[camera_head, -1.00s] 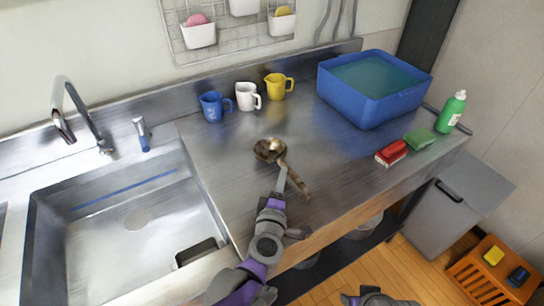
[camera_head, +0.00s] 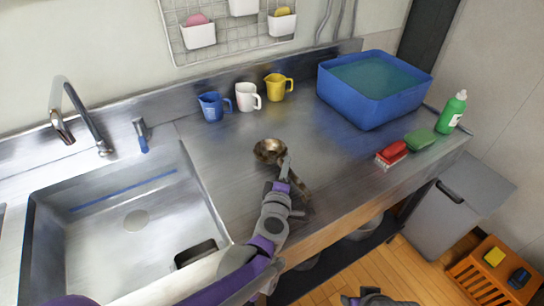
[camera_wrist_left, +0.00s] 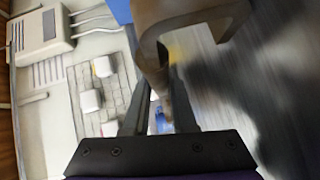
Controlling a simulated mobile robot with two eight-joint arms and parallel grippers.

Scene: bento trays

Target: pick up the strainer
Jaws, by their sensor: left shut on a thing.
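The brown metal strainer (camera_head: 268,151) is on the steel counter, its bowl toward the back and its handle running toward the front right. My left gripper (camera_head: 284,172) is shut on the handle, just in front of the bowl, and hides part of it. In the left wrist view the brown handle (camera_wrist_left: 158,65) shows large and close at the fingers. I cannot tell whether the strainer is lifted off the counter. A small part of my right arm's end (camera_head: 367,298) shows at the bottom edge; its jaw state is unclear.
Blue (camera_head: 212,106), white (camera_head: 247,97) and yellow (camera_head: 278,87) cups stand behind the strainer. A blue tub of water (camera_head: 370,108), red brush (camera_head: 391,153), green sponge (camera_head: 420,138) and green bottle (camera_head: 452,112) are right. The sink (camera_head: 60,245) is left. Counter around the strainer is clear.

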